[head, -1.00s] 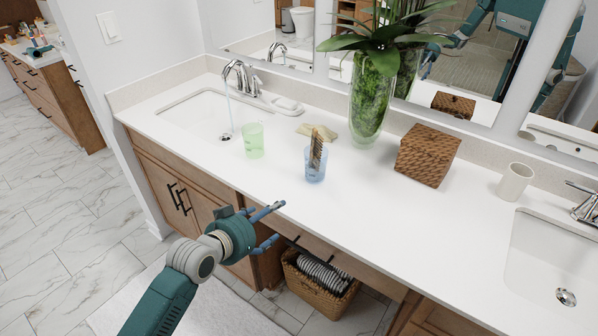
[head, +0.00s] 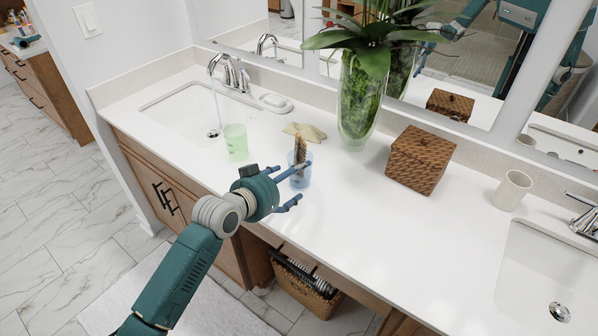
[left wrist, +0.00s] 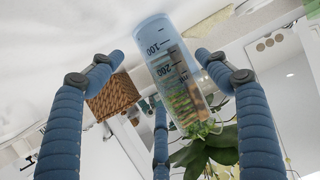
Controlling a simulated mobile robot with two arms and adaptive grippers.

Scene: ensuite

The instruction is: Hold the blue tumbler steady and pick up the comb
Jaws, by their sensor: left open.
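The blue tumbler (head: 306,177) is clear and stands upright on the white counter. The brown comb (head: 300,150) stands in it, its upper part above the rim. My left gripper (head: 300,183) is open at the tumbler's near side, one finger overlapping it in the head view. In the left wrist view the tumbler (left wrist: 168,50), with dark measuring marks, shows between the spread fingers of my left gripper (left wrist: 160,56). The comb shows blurred through its wall. I cannot tell whether any finger touches the tumbler. My right gripper is not in view.
A green cup (head: 236,143) stands left of the tumbler, near the sink with running water (head: 213,105). A beige cloth-like item (head: 304,131) and a plant vase (head: 357,105) are behind. A woven box (head: 420,160) stands right. The counter's front right is clear.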

